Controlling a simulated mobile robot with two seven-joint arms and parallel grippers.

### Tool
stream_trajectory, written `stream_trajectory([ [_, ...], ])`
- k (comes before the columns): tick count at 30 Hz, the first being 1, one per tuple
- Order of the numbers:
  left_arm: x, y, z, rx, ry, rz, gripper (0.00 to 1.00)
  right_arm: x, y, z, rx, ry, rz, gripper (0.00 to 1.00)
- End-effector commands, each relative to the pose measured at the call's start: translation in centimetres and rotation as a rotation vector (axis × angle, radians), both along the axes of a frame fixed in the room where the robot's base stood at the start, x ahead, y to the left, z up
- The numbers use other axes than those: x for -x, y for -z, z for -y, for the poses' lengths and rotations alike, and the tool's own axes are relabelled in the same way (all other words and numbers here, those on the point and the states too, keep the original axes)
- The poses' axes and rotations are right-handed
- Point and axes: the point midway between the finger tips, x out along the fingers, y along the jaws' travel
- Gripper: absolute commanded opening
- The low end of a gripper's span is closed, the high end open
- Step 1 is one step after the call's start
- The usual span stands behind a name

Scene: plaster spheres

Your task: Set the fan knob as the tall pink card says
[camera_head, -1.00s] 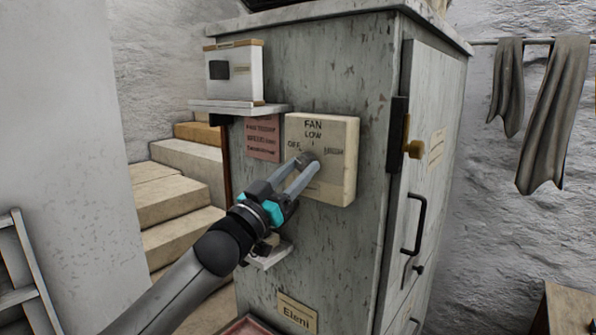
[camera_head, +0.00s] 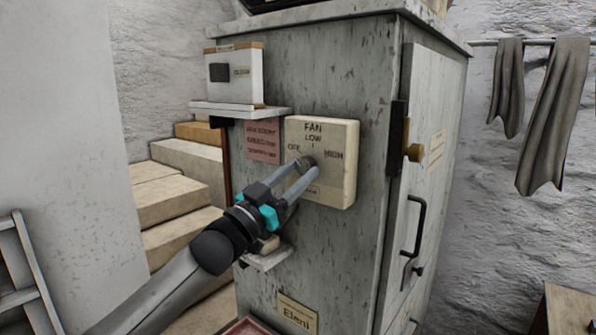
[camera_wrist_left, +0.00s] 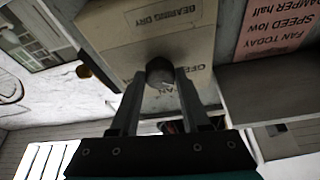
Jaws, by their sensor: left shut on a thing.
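The fan panel (camera_head: 335,182) is a cream box on the cabinet's side, marked FAN, OFF, LOW and HIGH. Its dark round knob (camera_head: 308,160) sits below LOW. My left gripper (camera_head: 304,168) is shut on the knob. In the left wrist view the two fingers hold the knob (camera_wrist_left: 159,72) between their tips; I cannot tell which mark it points at. The pink card (camera_head: 262,141) hangs left of the panel. In the left wrist view the card (camera_wrist_left: 277,22) appears upside down and reads FAN TODAY, SPEED low, DAMPER half. My right gripper is not in view.
The worn grey cabinet (camera_head: 330,75) carries a small shelf (camera_head: 240,110) with a white switch box (camera_head: 236,85) above the card. A lower ledge (camera_head: 267,260) is close to my left gripper. Stone steps (camera_head: 185,200) are at left.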

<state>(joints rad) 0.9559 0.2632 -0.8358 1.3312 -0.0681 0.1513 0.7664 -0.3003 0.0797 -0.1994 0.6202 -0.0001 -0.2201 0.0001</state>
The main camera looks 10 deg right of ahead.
Motion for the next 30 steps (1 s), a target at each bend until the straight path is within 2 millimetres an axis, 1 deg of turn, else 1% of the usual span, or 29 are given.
stream_trajectory([
  [6,-0.2,-0.1,-0.2,-0.142,-0.002,0.136,0.00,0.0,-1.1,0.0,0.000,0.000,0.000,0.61],
  [18,-0.4,-0.3,-0.4,-0.403,0.000,0.399,0.00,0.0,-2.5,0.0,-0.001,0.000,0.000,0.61],
  [30,-0.5,-0.4,-0.4,-0.579,0.000,0.576,0.00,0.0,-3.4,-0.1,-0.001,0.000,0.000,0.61],
])
